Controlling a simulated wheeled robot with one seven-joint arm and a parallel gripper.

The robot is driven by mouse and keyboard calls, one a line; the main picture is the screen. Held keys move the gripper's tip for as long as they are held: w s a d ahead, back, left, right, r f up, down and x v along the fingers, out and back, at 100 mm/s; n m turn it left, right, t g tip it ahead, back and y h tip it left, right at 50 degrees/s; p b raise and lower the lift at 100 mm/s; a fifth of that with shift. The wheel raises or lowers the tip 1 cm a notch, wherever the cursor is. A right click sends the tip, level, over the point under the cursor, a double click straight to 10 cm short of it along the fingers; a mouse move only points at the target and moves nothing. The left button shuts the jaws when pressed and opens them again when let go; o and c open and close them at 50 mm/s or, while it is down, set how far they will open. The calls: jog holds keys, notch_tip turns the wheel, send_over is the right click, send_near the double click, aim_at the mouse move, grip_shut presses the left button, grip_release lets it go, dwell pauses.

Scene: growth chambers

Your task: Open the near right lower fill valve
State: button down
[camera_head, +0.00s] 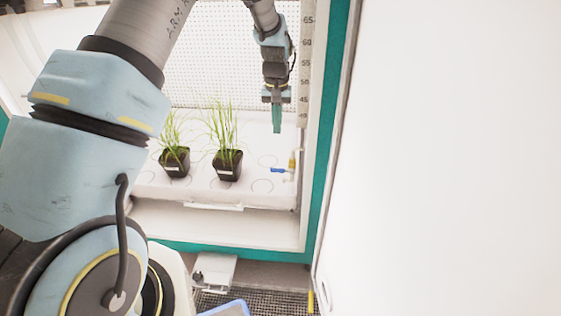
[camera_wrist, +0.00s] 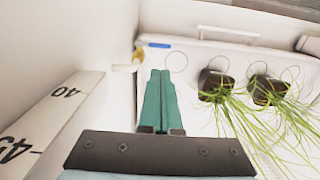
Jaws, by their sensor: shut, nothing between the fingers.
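The fill valve shows at the right of the white tray (camera_head: 228,190), by the chamber's right wall. Its blue handle (camera_head: 279,170) points left from a yellow-brown fitting (camera_head: 292,161). In the wrist view the blue handle (camera_wrist: 159,45) and the fitting (camera_wrist: 138,56) lie just beyond my fingertips. My gripper (camera_head: 277,131) has teal fingers pressed together and empty. It points down above the valve, apart from it. The wrist view shows the shut fingers (camera_wrist: 160,72) with a white pipe piece (camera_wrist: 126,69) to their left.
Two black pots with grass, one left (camera_head: 174,162) and one nearer the valve (camera_head: 227,165), stand on the tray left of my gripper. A numbered scale strip (camera_head: 306,70) runs up the right wall. A large white panel (camera_head: 450,160) fills the right side outside the chamber.

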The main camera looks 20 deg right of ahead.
aim_at(282, 171)
dwell(0.3)
notch_tip(282, 171, down, 14)
dwell(0.5)
jog(key=shift+b, duration=0.3)
